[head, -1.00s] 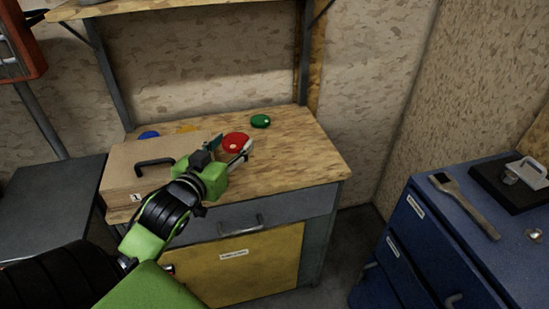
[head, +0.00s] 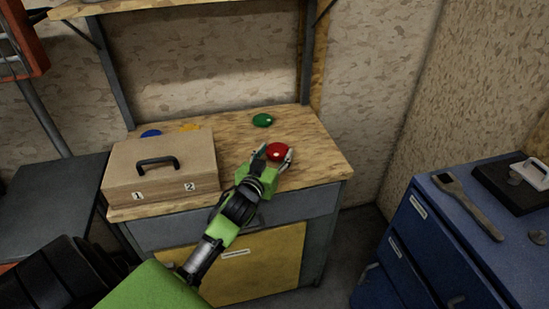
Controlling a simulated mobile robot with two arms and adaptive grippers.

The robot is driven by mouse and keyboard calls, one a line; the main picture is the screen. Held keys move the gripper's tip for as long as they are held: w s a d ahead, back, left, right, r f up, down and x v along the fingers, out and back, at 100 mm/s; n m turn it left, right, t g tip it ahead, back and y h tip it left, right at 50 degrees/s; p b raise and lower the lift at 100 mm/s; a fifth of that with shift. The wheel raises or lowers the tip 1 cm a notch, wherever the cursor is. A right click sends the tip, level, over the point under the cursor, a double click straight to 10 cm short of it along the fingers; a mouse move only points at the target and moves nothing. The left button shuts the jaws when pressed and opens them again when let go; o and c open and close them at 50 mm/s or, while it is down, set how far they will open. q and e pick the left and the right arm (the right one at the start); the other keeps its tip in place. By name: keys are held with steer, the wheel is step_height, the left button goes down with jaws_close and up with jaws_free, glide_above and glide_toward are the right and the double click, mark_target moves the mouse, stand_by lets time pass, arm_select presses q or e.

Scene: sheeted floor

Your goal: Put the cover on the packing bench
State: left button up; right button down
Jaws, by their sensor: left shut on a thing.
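My left gripper (head: 271,158) is shut on a round red thing (head: 278,151) above or on the right part of the wooden packing bench (head: 312,165). Whether the red thing touches the bench top I cannot tell. A tan box-shaped piece (head: 190,148) with a dark handle (head: 158,162) and labels 1 and 2 stands on the bench's left part. Which of these is the cover the picture does not make plain. My right gripper is not in view.
A green disc (head: 262,120) lies at the back of the bench, with blue (head: 151,133) and yellow (head: 190,127) pieces behind the tan box. A blue cabinet (head: 425,243) with a flat tool (head: 468,205) stands at right. The bench's right corner is clear.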

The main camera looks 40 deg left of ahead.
arm_select(q)
steer(key=shift+f, duration=0.65)
steer(key=o, duration=1.3)
steer(key=shift+f, duration=0.15)
steer(key=shift+s+d, duration=0.1)
steer(key=shift+s, duration=0.3)
steer(key=v, duration=1.1)
steer(key=shift+s+b, duration=0.15)
steer(key=shift+b, duration=0.15)
